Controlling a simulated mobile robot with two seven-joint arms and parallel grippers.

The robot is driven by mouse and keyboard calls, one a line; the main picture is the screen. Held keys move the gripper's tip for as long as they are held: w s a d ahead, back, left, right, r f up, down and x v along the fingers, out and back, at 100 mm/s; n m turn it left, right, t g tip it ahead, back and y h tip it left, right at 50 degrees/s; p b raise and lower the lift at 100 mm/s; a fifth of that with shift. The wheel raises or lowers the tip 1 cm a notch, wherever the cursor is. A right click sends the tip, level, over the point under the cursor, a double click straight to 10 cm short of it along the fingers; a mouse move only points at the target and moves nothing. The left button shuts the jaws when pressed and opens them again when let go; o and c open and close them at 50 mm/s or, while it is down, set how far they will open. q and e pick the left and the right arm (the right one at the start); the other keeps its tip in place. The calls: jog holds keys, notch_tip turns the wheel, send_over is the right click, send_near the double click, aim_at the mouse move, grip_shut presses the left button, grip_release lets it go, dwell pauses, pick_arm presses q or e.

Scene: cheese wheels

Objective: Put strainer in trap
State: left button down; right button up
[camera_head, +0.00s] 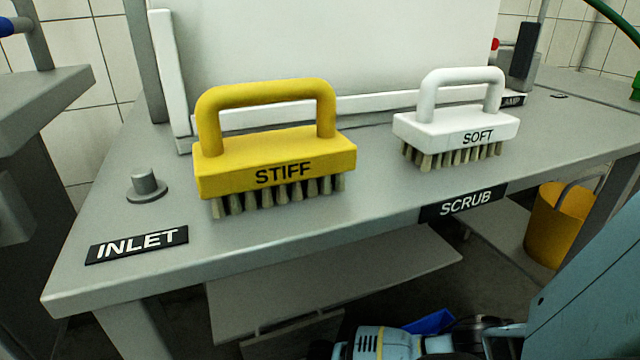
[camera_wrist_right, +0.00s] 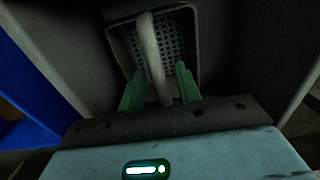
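The strainer (camera_wrist_right: 177,43) shows in the right wrist view as a grey perforated basket with a pale bar handle (camera_wrist_right: 151,50) rising toward the camera. My right gripper (camera_wrist_right: 160,70) is open, its two green fingers on either side of the handle with gaps visible. I cannot tell how deep the fingers reach along the handle. In the head view my right forearm reaches low at the bottom, under the bench, and its fingers are out of sight. The trap cannot be made out in either view. My left gripper is not in view.
A grey bench (camera_head: 370,205) carries a yellow STIFF brush (camera_head: 275,160), a white SOFT brush (camera_head: 455,128) and a small knob (camera_head: 146,184) by the INLET label (camera_head: 138,244). A shelf (camera_head: 340,285) lies below. A yellow bucket (camera_head: 556,225) stands right. A blue object (camera_head: 432,321) is beside my forearm.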

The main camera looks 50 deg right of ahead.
notch_tip(320, 180, up, 12)
jog(key=p, duration=0.7)
jog(key=shift+d+r, duration=0.15)
jog(key=shift+r, duration=0.05)
jog(key=shift+s, duration=0.15)
